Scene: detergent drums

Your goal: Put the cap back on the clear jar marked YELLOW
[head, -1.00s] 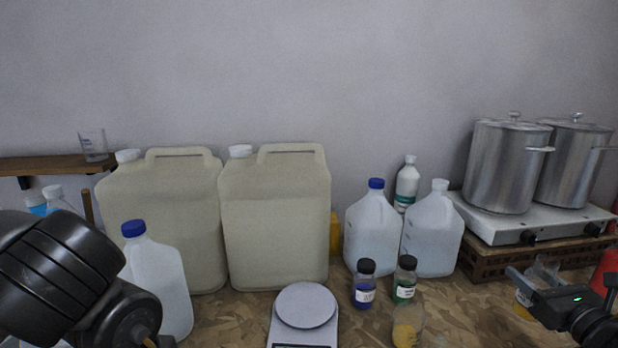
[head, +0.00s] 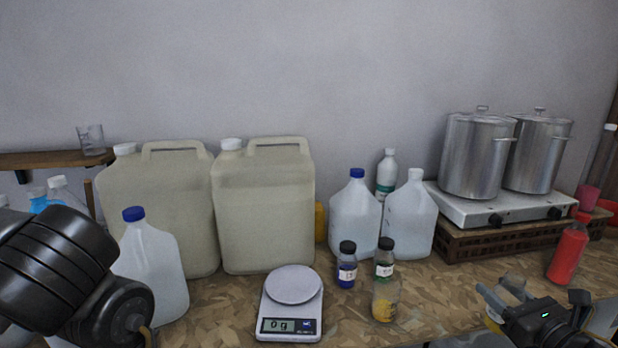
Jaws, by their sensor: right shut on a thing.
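The clear jar (head: 385,303) with yellow in its lower part stands on the table, uncapped as far as I can see. No writing on it is legible. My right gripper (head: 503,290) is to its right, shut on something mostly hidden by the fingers. A pale and yellow part (head: 495,315) shows below them; it looks like a clear vessel with yellow in it. I see no loose cap. My left arm (head: 75,270) fills the lower left, and its gripper is out of view.
Close behind the jar stand black-capped bottles, one blue (head: 346,266) and one green (head: 384,260). A scale (head: 292,310) is to the left. Large jugs (head: 267,200) line the back. A red bottle (head: 567,252) and a hotplate (head: 500,205) with pots stand right.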

